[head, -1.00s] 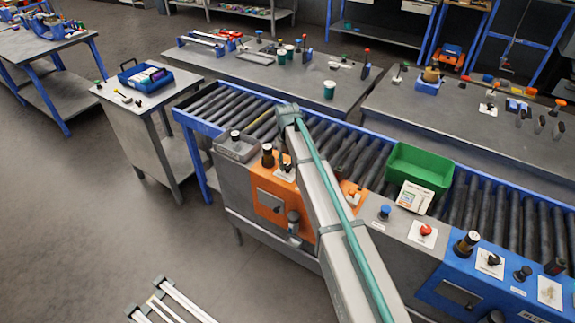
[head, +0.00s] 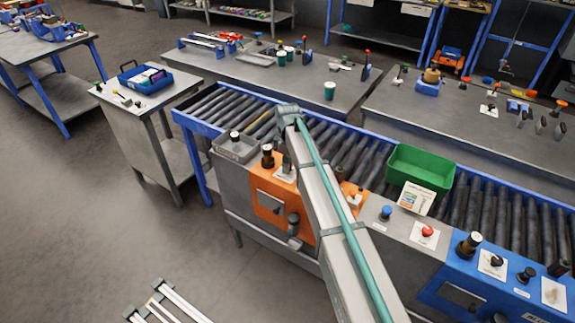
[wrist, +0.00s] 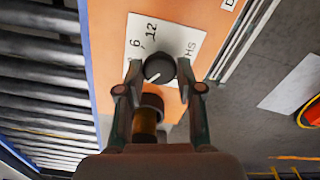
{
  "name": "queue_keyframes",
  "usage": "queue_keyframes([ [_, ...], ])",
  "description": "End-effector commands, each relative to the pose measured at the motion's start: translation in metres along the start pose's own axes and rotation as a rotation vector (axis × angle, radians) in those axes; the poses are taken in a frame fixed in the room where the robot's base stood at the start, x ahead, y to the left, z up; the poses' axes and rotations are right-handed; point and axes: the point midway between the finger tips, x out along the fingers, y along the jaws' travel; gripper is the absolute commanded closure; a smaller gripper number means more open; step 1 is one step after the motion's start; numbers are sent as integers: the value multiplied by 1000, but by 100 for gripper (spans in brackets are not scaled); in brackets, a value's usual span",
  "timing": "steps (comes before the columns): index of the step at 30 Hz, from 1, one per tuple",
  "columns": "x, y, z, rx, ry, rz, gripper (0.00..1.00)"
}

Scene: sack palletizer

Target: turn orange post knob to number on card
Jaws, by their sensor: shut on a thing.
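The orange post panel (head: 268,205) is part of the machine in front of the conveyor. Its black knob (wrist: 159,68) sits on a white dial plate (wrist: 172,40); the numbers 6 and 12 are readable, others are hidden. A pale mark shows on the knob's lower left; its exact reading is unclear. My gripper (wrist: 159,76) is shut on the knob, one finger on each side.
A dark-capped amber post (wrist: 147,118) stands close by the knob, between my fingers in the wrist view. The roller conveyor (head: 335,150) runs behind the panel. A red button (head: 427,231) and a blue panel (head: 470,275) lie to the right. The floor at left front is mostly clear.

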Motion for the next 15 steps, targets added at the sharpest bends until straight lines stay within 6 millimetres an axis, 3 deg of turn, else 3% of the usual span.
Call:
queue_keyframes([
  [15, -1, 0, -1, -112, 1, 1, 98],
])
